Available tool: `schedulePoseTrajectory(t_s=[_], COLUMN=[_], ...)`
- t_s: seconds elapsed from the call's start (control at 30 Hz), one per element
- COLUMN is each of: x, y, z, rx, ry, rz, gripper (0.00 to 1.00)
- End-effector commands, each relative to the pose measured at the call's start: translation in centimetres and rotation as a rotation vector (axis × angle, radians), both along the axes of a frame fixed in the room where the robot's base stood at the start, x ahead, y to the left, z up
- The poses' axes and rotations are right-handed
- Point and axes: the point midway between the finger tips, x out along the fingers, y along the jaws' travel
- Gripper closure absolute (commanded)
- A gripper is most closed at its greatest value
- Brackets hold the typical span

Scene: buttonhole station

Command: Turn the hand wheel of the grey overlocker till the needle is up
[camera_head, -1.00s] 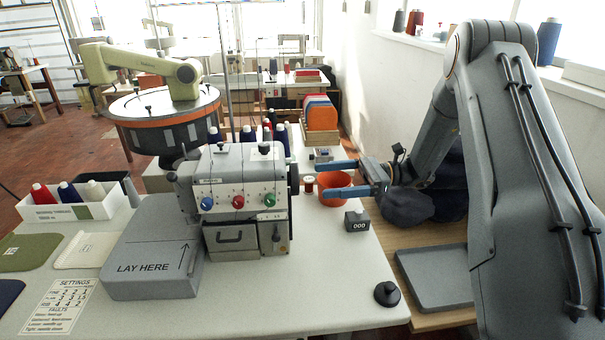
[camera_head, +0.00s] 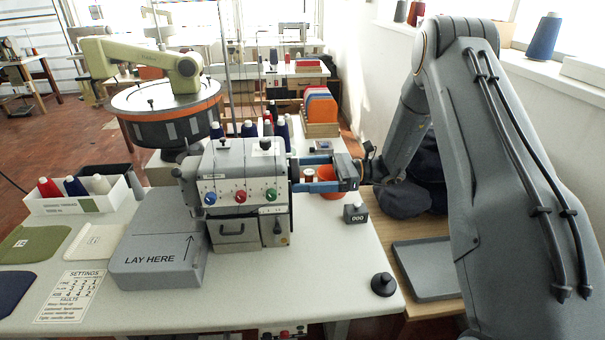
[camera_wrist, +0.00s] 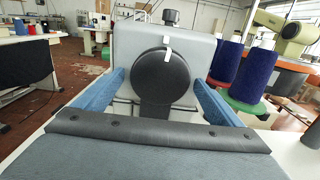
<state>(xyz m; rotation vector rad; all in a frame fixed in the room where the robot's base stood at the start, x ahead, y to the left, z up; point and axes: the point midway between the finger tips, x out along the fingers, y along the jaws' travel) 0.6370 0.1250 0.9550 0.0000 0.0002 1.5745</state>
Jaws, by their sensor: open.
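The grey overlocker (camera_head: 240,170) stands on the pale table, with blue, red and green dials on its front. Its black hand wheel (camera_wrist: 160,76) is on the machine's right end and carries a white mark at its top in the wrist view. My gripper (camera_head: 296,172) is at that end of the machine, its blue fingers pointing left. In the wrist view my gripper (camera_wrist: 160,90) is open, one finger on each side of the wheel with a gap visible on both sides. The needle cannot be made out in either view.
A black knob (camera_head: 383,284) sits near the table's front right. A grey "LAY HERE" block (camera_head: 158,262) adjoins the machine's left.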

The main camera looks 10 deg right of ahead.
Motion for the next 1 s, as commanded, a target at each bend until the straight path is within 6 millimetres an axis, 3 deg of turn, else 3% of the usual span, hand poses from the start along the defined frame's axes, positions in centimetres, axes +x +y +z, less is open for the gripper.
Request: schedulePoseTrajectory(t_s=[0.03,0.27,0.87,0.9,1.0], x=[0.00,0.00,0.08,0.08,0.08], y=[-0.01,-0.03,-0.05,-0.05,-0.05], z=[0.00,0.01,0.06,0.07,0.06], rx=[0.000,0.000,0.001,0.001,0.000], ry=[0.000,0.000,-0.136,-0.136,-0.135], rz=[0.000,0.000,0.000,0.000,0.000], gripper=[0.12,0.51,0.51,0.26,0.10])
